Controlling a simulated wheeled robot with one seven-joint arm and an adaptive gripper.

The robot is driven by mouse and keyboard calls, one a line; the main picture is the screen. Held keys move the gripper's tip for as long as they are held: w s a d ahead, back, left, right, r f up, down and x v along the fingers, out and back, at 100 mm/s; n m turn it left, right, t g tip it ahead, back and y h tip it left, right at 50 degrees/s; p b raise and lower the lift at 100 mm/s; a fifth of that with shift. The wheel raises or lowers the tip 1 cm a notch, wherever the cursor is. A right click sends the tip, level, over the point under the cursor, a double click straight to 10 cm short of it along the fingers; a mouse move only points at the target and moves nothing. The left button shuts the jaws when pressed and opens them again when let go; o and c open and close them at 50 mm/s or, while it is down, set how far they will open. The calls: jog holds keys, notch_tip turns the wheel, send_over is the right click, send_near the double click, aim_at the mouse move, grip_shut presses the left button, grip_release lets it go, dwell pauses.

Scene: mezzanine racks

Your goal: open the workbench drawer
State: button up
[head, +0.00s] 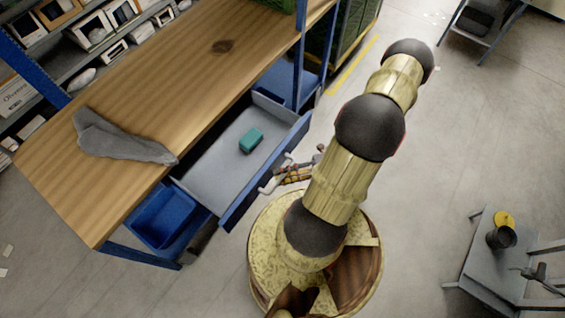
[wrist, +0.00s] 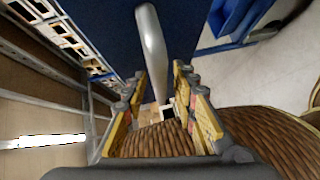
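The workbench drawer (head: 240,202) has a blue front and a grey inside. It stands pulled well out from under the wooden top, and its inside is exposed. Its pale bar handle (head: 268,187) is on the front panel, partly hidden by my gripper (head: 299,172). In the wrist view the handle (wrist: 151,45) runs down from the top toward the space between my fingertips (wrist: 160,88). The fingers are apart, with gaps beside the bar, and do not appear clamped on it. The blue drawer front (wrist: 100,22) is beyond them.
A teal block (head: 251,140) lies in the drawer. A grey cloth (head: 115,140) lies on the workbench top (head: 165,75). A blue bin (head: 163,215) sits below at the left. A grey stool (head: 492,262) with a dark cup stands at the right. Open floor lies between.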

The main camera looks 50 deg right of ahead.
jog(key=shift+d, duration=0.1)
jog(key=v, duration=1.2)
dwell(0.5)
